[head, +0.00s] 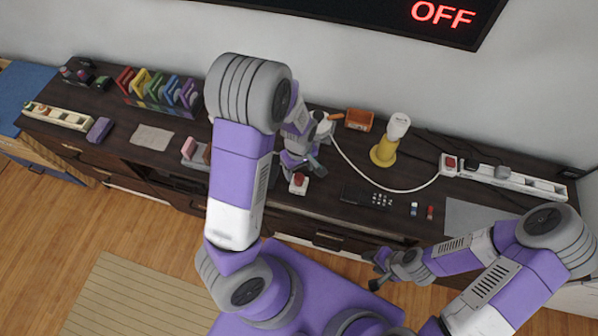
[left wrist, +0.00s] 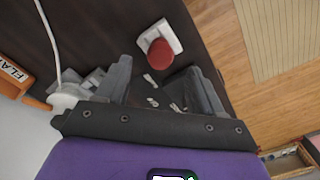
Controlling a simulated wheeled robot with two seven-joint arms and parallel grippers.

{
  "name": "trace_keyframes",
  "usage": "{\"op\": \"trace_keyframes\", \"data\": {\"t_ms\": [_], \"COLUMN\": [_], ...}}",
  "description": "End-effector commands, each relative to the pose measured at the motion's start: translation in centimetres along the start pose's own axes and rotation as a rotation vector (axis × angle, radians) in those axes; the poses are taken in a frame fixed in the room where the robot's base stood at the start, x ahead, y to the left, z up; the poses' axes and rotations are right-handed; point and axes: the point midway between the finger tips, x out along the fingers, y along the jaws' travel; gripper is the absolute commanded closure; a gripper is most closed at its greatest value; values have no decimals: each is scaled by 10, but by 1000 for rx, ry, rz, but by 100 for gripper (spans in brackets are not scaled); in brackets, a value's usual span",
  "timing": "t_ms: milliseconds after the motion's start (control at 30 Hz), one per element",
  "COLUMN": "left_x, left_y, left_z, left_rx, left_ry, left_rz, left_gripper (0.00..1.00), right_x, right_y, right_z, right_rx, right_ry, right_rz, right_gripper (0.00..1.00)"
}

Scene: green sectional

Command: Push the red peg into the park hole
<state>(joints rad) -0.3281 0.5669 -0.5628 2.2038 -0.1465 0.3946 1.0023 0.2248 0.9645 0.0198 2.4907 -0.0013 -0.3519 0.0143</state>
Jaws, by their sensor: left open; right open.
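A red round-topped piece (head: 299,177), which may be the red peg, sits on a small white block (head: 298,188) near the table's front edge. In the left wrist view the red piece (left wrist: 160,53) stands on the white block (left wrist: 173,33), just beyond my fingertips and apart from them. My left gripper (head: 303,164) is open and empty, just behind the block; its fingers (left wrist: 158,70) are spread in the left wrist view. My right gripper (head: 378,270) is open and empty, in front of the table. I cannot make out a park hole.
A yellow-and-white lamp-like object (head: 385,152), an orange box (head: 359,119) and a dark remote (head: 382,200) stand nearby. A white cable crosses the table. White strips lie at the left (head: 58,116) and right (head: 505,178). Small light pieces (left wrist: 152,102) show between my left fingers.

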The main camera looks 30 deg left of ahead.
Motion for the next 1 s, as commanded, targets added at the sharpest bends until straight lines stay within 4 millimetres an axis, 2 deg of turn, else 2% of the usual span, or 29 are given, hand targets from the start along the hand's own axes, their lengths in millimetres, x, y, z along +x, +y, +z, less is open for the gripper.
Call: {"op": "trace_keyframes", "data": {"t_ms": [33, 200, 800, 900, 1000], "left_x": [-10, -25, -26, -17, 10], "left_y": [1, 0, 0, -2, -5], "left_z": [0, 0, 0, 4, 20], "left_rx": [1, 0, 0, 30, 133], "left_ry": [1, 0, -1, -9, -38], "left_rz": [3, 1, -1, -1, 9], "left_gripper": [33, 33, 33, 33, 33], "right_x": [-4, -7, -7, -7, -7], "right_y": [-2, -3, -3, -3, -3], "right_z": [0, 0, 0, 0, 0], "right_rx": [0, 0, 0, 0, 0], "right_ry": [0, 0, 0, 0, 0], "right_rz": [0, 0, 0, 0, 0], "right_gripper": [53, 53, 53, 53, 53]}}
